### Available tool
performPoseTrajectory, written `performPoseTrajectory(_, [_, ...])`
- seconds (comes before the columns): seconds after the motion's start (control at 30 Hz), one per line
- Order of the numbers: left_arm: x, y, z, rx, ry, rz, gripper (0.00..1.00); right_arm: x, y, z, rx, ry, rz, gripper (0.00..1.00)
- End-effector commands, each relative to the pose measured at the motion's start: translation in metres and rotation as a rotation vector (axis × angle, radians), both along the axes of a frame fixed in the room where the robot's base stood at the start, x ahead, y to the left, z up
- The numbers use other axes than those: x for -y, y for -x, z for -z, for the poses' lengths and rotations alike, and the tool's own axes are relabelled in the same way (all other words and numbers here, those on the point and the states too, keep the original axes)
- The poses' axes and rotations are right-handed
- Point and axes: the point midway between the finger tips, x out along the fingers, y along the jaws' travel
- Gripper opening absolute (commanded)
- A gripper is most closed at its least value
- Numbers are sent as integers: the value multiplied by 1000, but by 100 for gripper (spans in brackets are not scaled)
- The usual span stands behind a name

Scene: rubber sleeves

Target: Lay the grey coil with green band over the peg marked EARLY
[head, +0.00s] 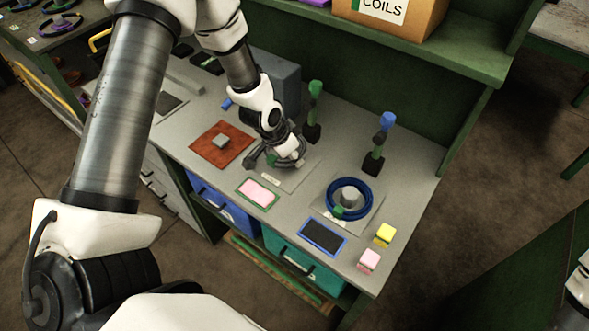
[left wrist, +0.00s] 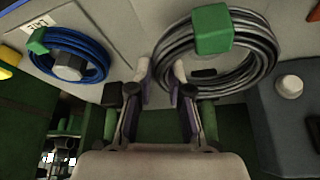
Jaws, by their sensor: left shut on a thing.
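The grey coil with green band (head: 292,163) is at my left gripper (head: 272,147), over a pale plate (head: 300,180) on the bench. In the left wrist view the coil (left wrist: 268,58) carries its green band (left wrist: 212,28) on the far side. My left gripper (left wrist: 165,85) is shut on the near left part of the coil's ring. I cannot tell whether the coil is around a peg; the gripper and coil hide that spot. The plate's label is too small to read.
A blue coil (head: 329,190) lies around a grey peg (head: 349,196); its label in the left wrist view reads LATE (left wrist: 40,25). Two upright stands, green-topped (head: 315,90) and blue-topped (head: 387,122), rise behind. A grey box (head: 278,80) stands behind the gripper.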

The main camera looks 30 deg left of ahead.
Motion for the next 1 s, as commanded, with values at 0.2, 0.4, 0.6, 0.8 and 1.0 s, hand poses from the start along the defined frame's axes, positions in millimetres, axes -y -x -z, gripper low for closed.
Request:
performPoseTrajectory(0.2, [1,0,26,-4,0,-1,0,0,0,-10,-1,0,0,62])
performPoseTrajectory(0.4, [1,-2,34,1,2,-3,0,0,0,-9,0,0,0,62])
performPoseTrajectory(0.6, [1,-1,38,0,2,-4,0,0,0,-6,-1,0,0,62])
performPoseTrajectory(0.8, [1,-1,44,0,2,-4,0,0,0,-2,-1,0,0,62])
performPoseTrajectory(1.0, [1,-1,46,0,1,-3,0,0,0,0,-1,0,0,62])
